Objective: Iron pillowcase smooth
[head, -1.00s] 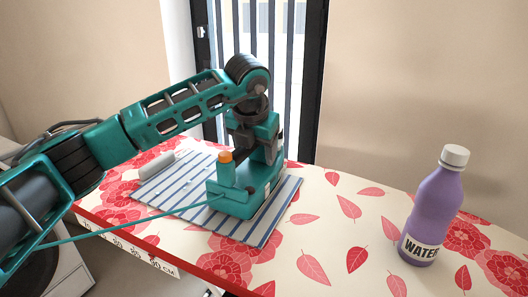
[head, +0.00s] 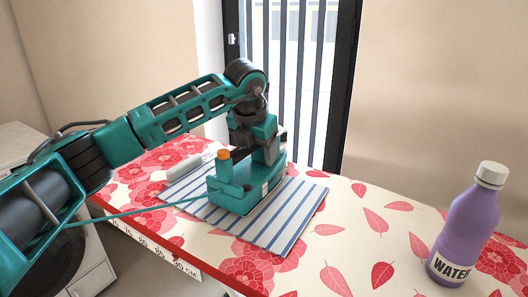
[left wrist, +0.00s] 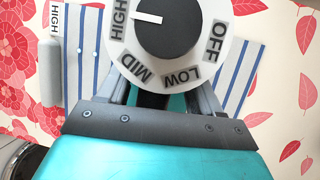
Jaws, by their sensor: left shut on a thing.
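The teal iron (head: 228,196) with an orange cap rests on the blue-and-white striped pillowcase (head: 285,222), covering its middle. My left gripper (head: 265,155) is shut on the iron from above; the exact grip is partly hidden. In the left wrist view the iron's dial (left wrist: 166,33) shows OFF, LOW, MID and HIGH, and its white mark points toward HIGH. The pillowcase (left wrist: 243,75) shows on both sides of the dial there. The visible cloth looks mostly flat. My right gripper is not in view.
A purple water bottle (head: 464,235) stands upright at the right of the flowered board (head: 345,225). A pale grey roll-shaped thing (head: 184,166) lies by the pillowcase's far left edge. A teal cord (head: 130,212) runs left from the iron. The board between pillowcase and bottle is clear.

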